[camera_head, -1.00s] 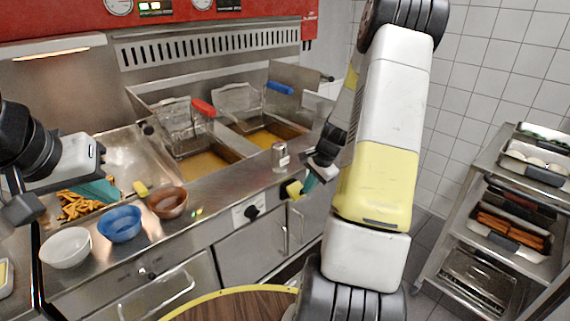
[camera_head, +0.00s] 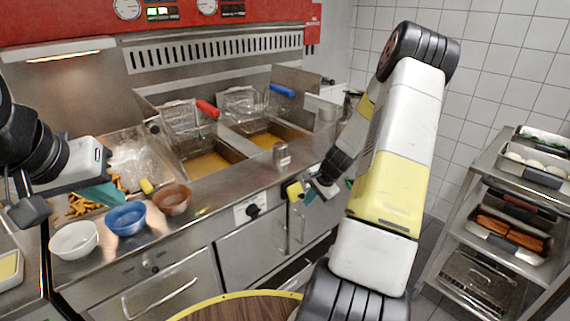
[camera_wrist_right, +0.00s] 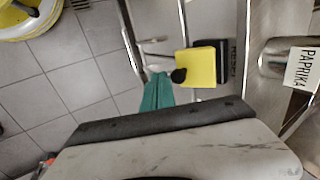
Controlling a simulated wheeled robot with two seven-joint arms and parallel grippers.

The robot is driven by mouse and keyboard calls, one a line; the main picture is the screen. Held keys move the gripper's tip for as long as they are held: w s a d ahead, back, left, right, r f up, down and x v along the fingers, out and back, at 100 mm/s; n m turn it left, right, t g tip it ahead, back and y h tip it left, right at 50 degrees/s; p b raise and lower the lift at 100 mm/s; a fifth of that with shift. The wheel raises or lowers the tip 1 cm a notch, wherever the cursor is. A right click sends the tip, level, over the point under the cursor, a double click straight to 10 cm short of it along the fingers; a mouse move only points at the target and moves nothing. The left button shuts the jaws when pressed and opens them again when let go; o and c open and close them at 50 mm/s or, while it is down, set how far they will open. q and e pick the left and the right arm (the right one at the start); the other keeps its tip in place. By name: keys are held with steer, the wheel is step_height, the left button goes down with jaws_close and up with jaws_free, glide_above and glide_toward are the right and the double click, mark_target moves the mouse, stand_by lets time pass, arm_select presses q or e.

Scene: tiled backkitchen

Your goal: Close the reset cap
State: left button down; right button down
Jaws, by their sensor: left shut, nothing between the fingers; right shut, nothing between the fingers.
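The reset cap (camera_head: 295,190) is a small yellow square piece on the fryer's front panel, right of the black knob. In the right wrist view the yellow cap (camera_wrist_right: 201,67) stands beside a black box with partly hidden lettering. My right gripper (camera_head: 312,196) is shut and empty, just right of the cap in the head view. Its teal fingers (camera_wrist_right: 158,88) point toward the cap's side in the wrist view; I cannot tell whether they touch. My left gripper (camera_head: 108,196) is shut and empty above the counter at the left.
A paprika shaker (camera_head: 281,155) stands on the counter edge above the cap. White (camera_head: 74,240), blue (camera_head: 126,219) and brown (camera_head: 172,199) bowls line the counter's left. Fryer baskets (camera_head: 184,116) sit behind. A tray rack (camera_head: 500,215) stands at right. A round wooden tabletop (camera_head: 240,308) is in front.

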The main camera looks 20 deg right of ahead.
steer(key=shift+x, duration=0.85)
stand_by(0.9)
